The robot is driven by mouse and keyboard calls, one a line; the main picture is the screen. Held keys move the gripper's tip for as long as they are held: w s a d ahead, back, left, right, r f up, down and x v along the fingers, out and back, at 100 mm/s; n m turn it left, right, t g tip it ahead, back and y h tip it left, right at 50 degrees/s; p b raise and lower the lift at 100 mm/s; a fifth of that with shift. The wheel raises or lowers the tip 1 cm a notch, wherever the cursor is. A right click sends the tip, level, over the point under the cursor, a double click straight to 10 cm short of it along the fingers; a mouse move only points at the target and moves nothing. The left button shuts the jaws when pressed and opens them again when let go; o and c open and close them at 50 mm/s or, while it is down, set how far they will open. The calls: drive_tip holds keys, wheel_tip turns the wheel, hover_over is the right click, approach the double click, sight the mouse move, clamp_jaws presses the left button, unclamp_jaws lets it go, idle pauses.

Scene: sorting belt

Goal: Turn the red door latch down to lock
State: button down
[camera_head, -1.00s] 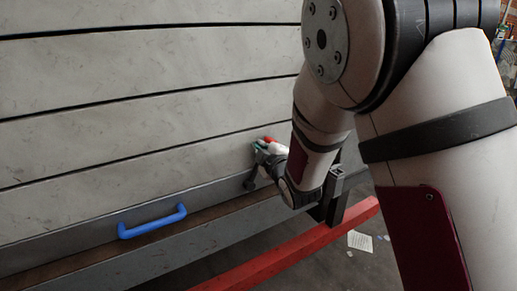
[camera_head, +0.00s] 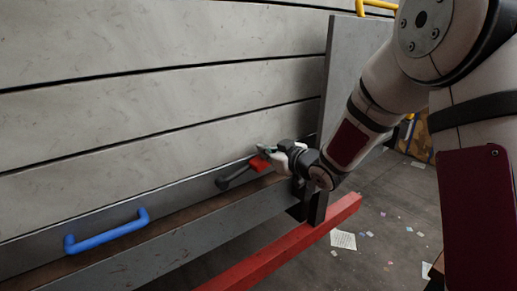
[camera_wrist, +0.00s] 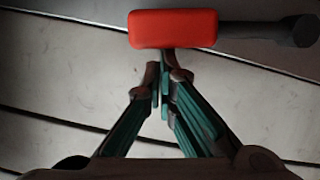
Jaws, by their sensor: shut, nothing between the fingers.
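The door latch has a red grip (camera_head: 259,163) on a dark arm (camera_head: 237,176), at the lower edge of the pale slatted panel. Its arm runs from a pivot at the lower left and lies roughly along that edge, close to level. In the wrist view the red grip (camera_wrist: 172,29) lies across the top, with the dark arm (camera_wrist: 258,31) running right to its round pivot. My gripper (camera_head: 264,149) is above the red grip. Its teal-padded fingers (camera_wrist: 164,72) are shut and empty, tips right beside the grip. I cannot tell whether they touch it.
A blue handle (camera_head: 106,232) sits on the grey strip left of the latch. A dark ledge and a red rail (camera_head: 290,247) run below. A grey upright panel (camera_head: 350,75) stands right of the slats. Paper scraps (camera_head: 343,240) lie on the floor.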

drive_tip(key=f, duration=0.1)
drive_tip(key=m, duration=0.1)
drive_tip(key=d+f, duration=0.1)
drive_tip(key=shift+w+f+b, duration=0.3)
drive_tip(key=shift+w+b, duration=0.05)
drive_tip(key=shift+w+d+f, duration=0.1)
drive_tip(key=shift+d+f, duration=0.1)
drive_tip(key=shift+f, duration=0.5)
